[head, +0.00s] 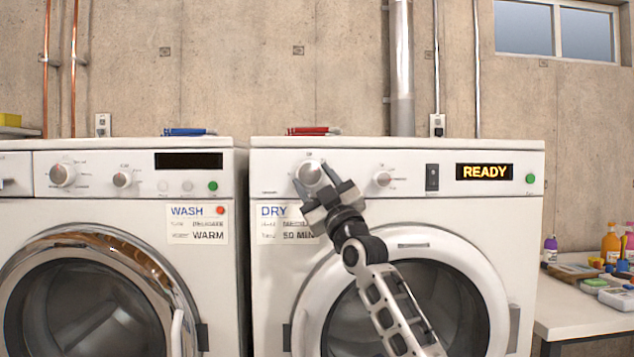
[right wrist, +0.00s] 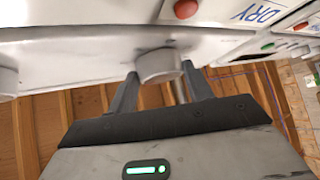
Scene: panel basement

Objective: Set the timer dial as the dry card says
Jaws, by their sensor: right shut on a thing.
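The white dryer (head: 480,220) has a large left dial (head: 308,172) and a smaller right dial (head: 382,179). Their markings are too small to read, so which is the timer cannot be told by label. My right gripper (head: 318,183) is shut on the large dial; the right wrist view shows this dial (right wrist: 158,66) between the two fingers. The dry card (head: 266,225) below is headed DRY and its lower line reads 50 MIN. Its middle line is unreadable, and my gripper is close to its right edge. My left gripper is out of view.
The dryer display (head: 485,172) reads READY, with a green button (head: 530,179) beside it. A washer (head: 120,216) with its wash card (head: 197,236) stands left. Bottles and boxes crowd the counter (head: 570,318) at right. Red (head: 313,131) and blue (head: 188,132) items lie on the machines.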

